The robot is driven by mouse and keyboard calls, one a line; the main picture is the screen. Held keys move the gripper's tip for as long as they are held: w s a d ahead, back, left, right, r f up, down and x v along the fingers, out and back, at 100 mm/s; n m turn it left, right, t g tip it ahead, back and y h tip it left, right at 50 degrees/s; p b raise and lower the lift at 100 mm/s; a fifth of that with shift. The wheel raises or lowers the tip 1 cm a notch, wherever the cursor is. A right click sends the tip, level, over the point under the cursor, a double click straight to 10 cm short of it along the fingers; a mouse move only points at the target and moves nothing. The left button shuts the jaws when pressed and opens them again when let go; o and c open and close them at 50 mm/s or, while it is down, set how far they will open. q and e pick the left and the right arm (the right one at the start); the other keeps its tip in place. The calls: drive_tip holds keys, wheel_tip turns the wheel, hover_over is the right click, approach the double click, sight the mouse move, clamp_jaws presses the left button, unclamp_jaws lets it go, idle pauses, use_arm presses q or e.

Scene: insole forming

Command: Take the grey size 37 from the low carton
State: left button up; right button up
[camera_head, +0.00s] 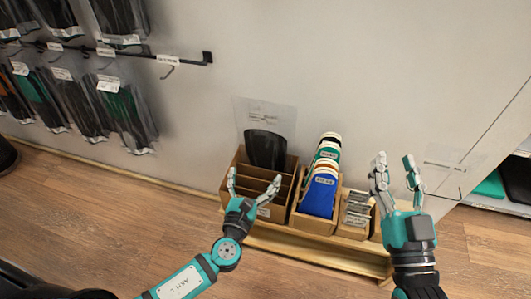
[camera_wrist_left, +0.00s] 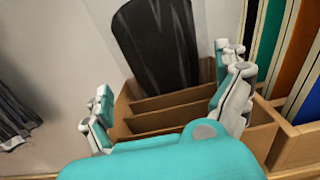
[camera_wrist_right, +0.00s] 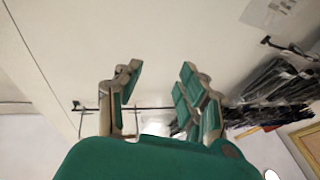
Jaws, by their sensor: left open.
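A brown carton with stepped dividers (camera_head: 281,213) stands low by the wall; it also shows in the left wrist view (camera_wrist_left: 165,118). A dark grey insole piece (camera_head: 265,149) stands upright in its back slot, in front of a clear sheet with small print. The left wrist view shows it larger (camera_wrist_left: 160,45); no size is readable. The front slots look empty. My left gripper (camera_head: 254,178) is open and empty at the carton's front, its fingers spread on either side of the slots, apart from the dark piece. My right gripper (camera_head: 394,165) is open and empty, raised to the right.
A box of blue and other coloured insoles (camera_head: 320,192) stands directly right of the carton, with a small box of grey cards (camera_head: 357,208) beside it. A wooden ledge (camera_head: 320,252) runs beneath. Packaged insoles (camera_head: 125,115) hang on a rail at the left. The wall above is clear.

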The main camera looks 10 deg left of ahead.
sight(264, 154)
use_arm(q)
drive_tip(key=w, duration=0.7)
drive_tip(key=shift+d+b, duration=0.15)
drive_tip(key=shift+b, duration=0.25)
drive_tip(key=shift+w, duration=0.45)
use_arm(e)
drive_tip(key=r, duration=0.1)
drive_tip(key=s+r+t, duration=0.1)
drive_tip(key=r+t+y, duration=0.1)
drive_tip(key=shift+s+a+r, duration=0.1)
drive_tip(key=shift+s+r, duration=0.15)
drive_tip(key=shift+r, duration=0.05)
use_arm(q)
drive_tip(key=c, duration=1.3)
drive_tip(key=shift+o, duration=0.2)
drive_tip(key=shift+r, duration=0.1)
use_arm(e)
drive_tip(key=shift+w, duration=0.1)
